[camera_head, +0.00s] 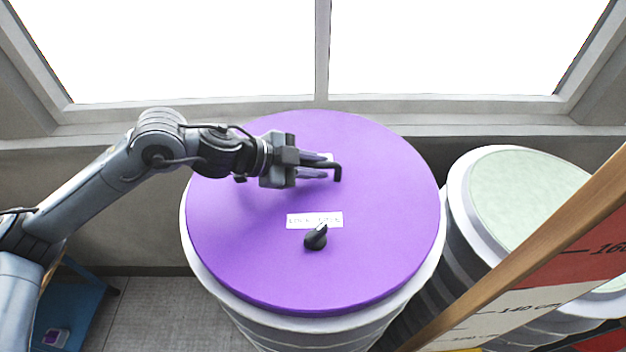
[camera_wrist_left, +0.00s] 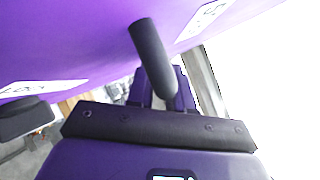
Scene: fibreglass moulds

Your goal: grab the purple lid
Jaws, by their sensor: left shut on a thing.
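The purple lid (camera_head: 390,215) is a large round disc over the top of a white and grey drum (camera_head: 270,318). My left gripper (camera_head: 318,171) reaches in from the left, low over the lid, and is shut on the black handle. In the left wrist view the handle (camera_wrist_left: 150,48) runs from the purple lid (camera_wrist_left: 80,45) down between the gripper's fingers (camera_wrist_left: 163,92). My right gripper is not in view.
A second drum with a pale green top (camera_head: 525,195) stands at the right. A wood-edged board (camera_head: 530,250) with centimetre marks slants across the lower right. A window (camera_head: 450,50) lies behind. A blue table (camera_head: 75,310) is at the lower left, beside bare floor (camera_head: 160,315).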

